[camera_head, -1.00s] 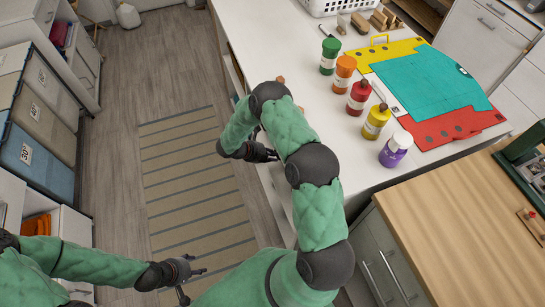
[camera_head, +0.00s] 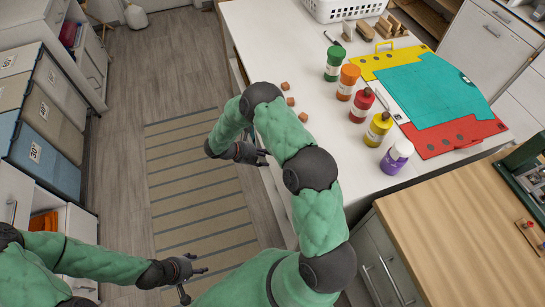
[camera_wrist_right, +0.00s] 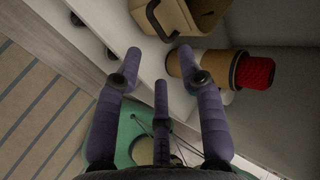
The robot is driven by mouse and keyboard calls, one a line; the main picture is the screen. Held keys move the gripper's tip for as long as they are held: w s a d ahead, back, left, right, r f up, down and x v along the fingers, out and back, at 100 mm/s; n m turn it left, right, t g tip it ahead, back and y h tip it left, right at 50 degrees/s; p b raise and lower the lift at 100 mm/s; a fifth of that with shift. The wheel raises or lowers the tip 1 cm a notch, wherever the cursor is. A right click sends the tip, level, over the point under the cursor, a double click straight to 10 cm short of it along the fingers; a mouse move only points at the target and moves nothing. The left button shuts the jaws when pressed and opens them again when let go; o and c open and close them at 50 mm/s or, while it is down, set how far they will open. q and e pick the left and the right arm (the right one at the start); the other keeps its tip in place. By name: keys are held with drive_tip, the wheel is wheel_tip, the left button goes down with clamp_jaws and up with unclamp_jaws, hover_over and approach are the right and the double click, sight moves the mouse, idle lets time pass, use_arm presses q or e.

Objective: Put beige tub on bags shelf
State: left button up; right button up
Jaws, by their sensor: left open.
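My left gripper (camera_head: 196,282) is open and empty over the floor at bottom left. No bags shelf can be made out.
The white counter (camera_head: 300,160) holds several bottles and small blocks. Labelled bins (camera_head: 55,95) fill the left shelving. The striped rug (camera_head: 200,205) is clear.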

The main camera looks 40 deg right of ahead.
drive_tip(key=p+v, duration=0.1)
drive_tip(key=v, duration=0.4)
drive_tip(key=s+a+f+m+t+y, duration=0.1)
drive_tip(key=s+a+f+m+y, duration=0.2)
drive_tip(key=m, duration=1.4)
drive_tip(key=s+a+f+m+t+y, duration=0.2)
drive_tip(key=s+a+f+m+y, duration=0.2)
drive_tip(key=s+a+m+y, duration=0.6)
drive_tip(key=s+a+m, duration=0.6)
drive_tip(key=s+m, duration=0.1)
drive_tip(key=shift+a+f+m, duration=0.2)
drive_tip(key=shift+a+m, duration=0.1)
drive_tip(key=shift+m, duration=0.1)
